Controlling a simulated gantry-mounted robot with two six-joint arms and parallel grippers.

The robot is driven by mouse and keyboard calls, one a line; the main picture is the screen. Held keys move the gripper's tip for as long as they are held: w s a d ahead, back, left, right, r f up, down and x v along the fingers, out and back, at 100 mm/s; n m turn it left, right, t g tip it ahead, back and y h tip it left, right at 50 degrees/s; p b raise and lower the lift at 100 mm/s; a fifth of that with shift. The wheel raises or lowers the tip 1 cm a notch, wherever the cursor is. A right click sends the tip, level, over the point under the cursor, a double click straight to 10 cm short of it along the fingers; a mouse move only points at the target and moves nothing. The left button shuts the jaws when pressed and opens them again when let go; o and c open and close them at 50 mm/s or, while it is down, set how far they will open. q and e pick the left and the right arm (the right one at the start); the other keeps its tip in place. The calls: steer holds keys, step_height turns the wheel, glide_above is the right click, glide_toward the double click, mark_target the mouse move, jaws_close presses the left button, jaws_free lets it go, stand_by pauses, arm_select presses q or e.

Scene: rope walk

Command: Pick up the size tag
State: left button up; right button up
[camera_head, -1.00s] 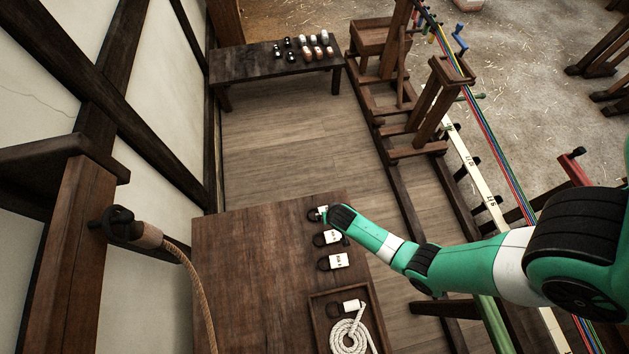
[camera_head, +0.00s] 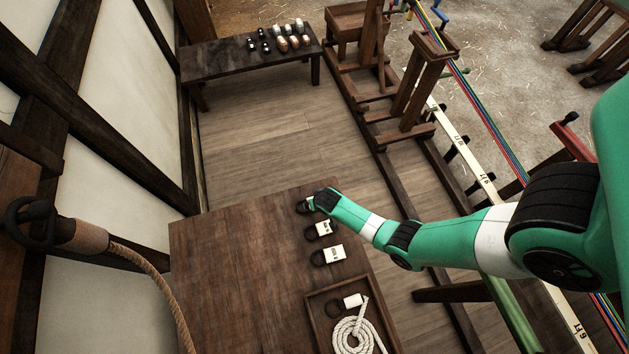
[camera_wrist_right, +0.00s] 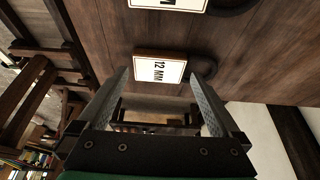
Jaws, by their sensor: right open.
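A white size tag reading "12 MM" (camera_wrist_right: 160,70) with a dark loop lies flat on the wooden table. In the wrist view it is between the tips of my right gripper (camera_wrist_right: 158,82), which is open; I cannot tell whether the fingers touch it. In the head view my right gripper (camera_head: 314,204) is over the farthest tag of the row and hides its label; only the dark loop (camera_head: 302,207) shows. Two more white tags lie nearer, a middle one (camera_head: 324,229) and a near one (camera_head: 334,252). My left gripper is not in view.
A tray (camera_head: 312,317) on the table holds a coiled white rope (camera_head: 352,335) and another tag (camera_head: 353,300). A hanging rope (camera_head: 148,268) is at left. A bench (camera_head: 220,62) with small items stands behind. The table's left part is clear.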

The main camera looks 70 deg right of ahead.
steer(key=shift+x, duration=1)
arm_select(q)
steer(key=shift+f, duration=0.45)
arm_select(e)
steer(key=c, duration=1)
steer(key=shift+r, duration=0.6)
step_height(320, 180, up, 3)
steer(key=p, duration=0.2)
steer(key=shift+s+a+r+p, duration=0.1)
steer(key=shift+a+r+p, duration=0.05)
steer(key=shift+p, duration=0.2)
arm_select(q)
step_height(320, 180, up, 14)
steer(key=p, duration=1.1)
arm_select(e)
steer(key=s+a+r, duration=0.8)
steer(key=s+a, duration=0.1)
steer(key=s, duration=0.1)
steer(key=shift+a+r, duration=0.15)
steer(key=shift+r, duration=0.15)
